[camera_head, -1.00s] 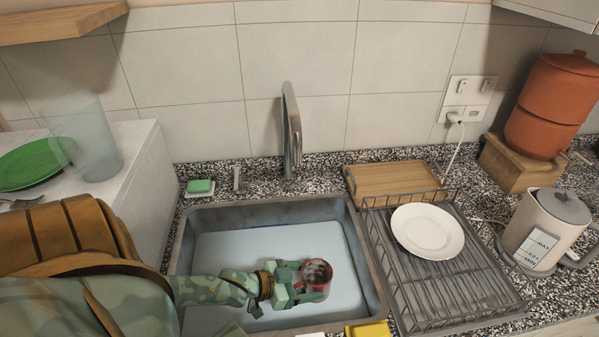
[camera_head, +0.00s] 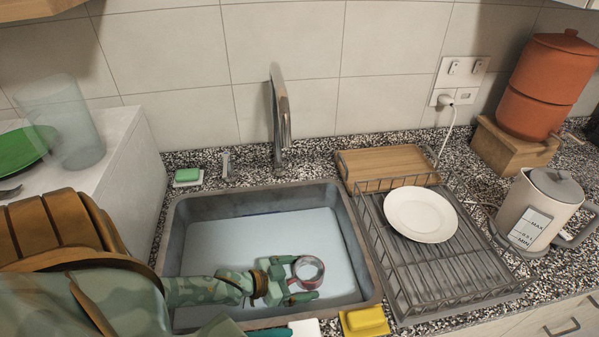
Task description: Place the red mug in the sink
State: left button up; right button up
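The red mug (camera_head: 309,271) is inside the grey sink (camera_head: 364,240), toward its front right. It appears upright, with its round opening facing up, and seems to rest on the sink floor. My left gripper (camera_head: 304,279) reaches in from the left, low in the sink. Its fingers are spread, one behind the mug and one in front of it. A gap shows between the front finger and the mug; whether the rear finger touches it is unclear. My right gripper is not in view.
A steel faucet (camera_head: 280,115) stands behind the sink. A dish rack (camera_head: 455,275) with a white plate (camera_head: 420,214) is to the right. A yellow sponge (camera_head: 364,321) lies at the sink's front edge. Green soap (camera_head: 187,175) sits at its back left. The back of the sink is clear.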

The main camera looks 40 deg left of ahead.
pick_arm(q)
jog(key=shift+r, duration=0.3)
jog(key=p+v, duration=0.6)
jog(key=v, duration=0.6)
jog(key=shift+p, duration=0.35)
